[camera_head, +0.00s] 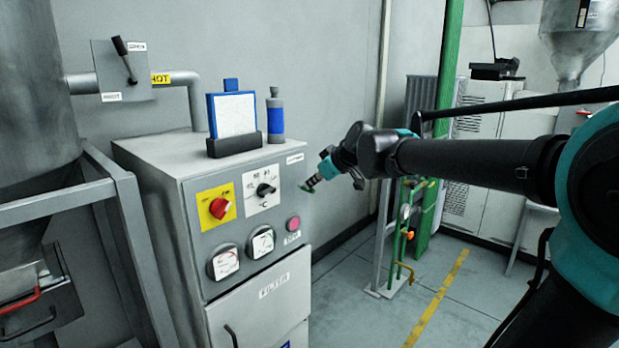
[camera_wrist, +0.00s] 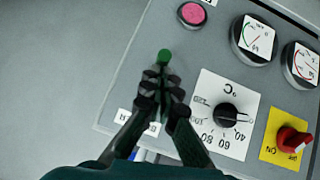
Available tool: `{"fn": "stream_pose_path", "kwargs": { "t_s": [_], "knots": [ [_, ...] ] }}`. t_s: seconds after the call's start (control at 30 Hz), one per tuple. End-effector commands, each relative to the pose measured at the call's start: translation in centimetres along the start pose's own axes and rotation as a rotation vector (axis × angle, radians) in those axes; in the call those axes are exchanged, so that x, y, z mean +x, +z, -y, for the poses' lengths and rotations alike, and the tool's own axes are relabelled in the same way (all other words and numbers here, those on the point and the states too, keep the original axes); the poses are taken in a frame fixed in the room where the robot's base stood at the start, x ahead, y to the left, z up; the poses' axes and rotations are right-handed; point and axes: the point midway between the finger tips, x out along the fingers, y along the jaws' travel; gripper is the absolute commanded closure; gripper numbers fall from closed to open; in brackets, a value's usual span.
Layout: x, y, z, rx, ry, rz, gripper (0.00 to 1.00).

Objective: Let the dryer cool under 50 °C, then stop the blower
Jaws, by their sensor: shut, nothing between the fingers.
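The dryer's grey panel (camera_head: 192,242) carries a red switch (camera_head: 219,208) on a yellow plate and a black °C knob (camera_head: 265,190) on a white scale. Two round gauges, left (camera_head: 225,263) and right (camera_head: 261,242), sit below; their readings are too small to tell. A pink button (camera_head: 293,223) is at the lower right. My gripper (camera_head: 312,184) is at the panel's right edge, shut and empty. In the wrist view a green round tip (camera_wrist: 163,56) shows just beyond the fingers; I cannot tell whether they touch it. The red switch (camera_wrist: 293,140) shows beside an "ON" mark.
A blue-framed white board (camera_head: 234,114) and a grey-blue bottle (camera_head: 275,115) stand on the cabinet. A lever plate (camera_head: 123,70) and a pipe marked HOT (camera_head: 180,79) are behind. A green post stand (camera_head: 403,225) is at right; the floor in front is open.

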Motion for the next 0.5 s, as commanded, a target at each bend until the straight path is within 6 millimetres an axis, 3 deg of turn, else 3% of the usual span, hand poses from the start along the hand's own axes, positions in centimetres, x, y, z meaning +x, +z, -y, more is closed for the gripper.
{"fn": "stream_pose_path", "kwargs": {
  "t_s": [0.23,0.5],
  "knots": [
    [0.4,1.4,0.2,0.029,0.028,-0.188,1.00],
    [1.0,2.3,0.5,0.027,0.026,-0.193,1.00]
  ]
}}
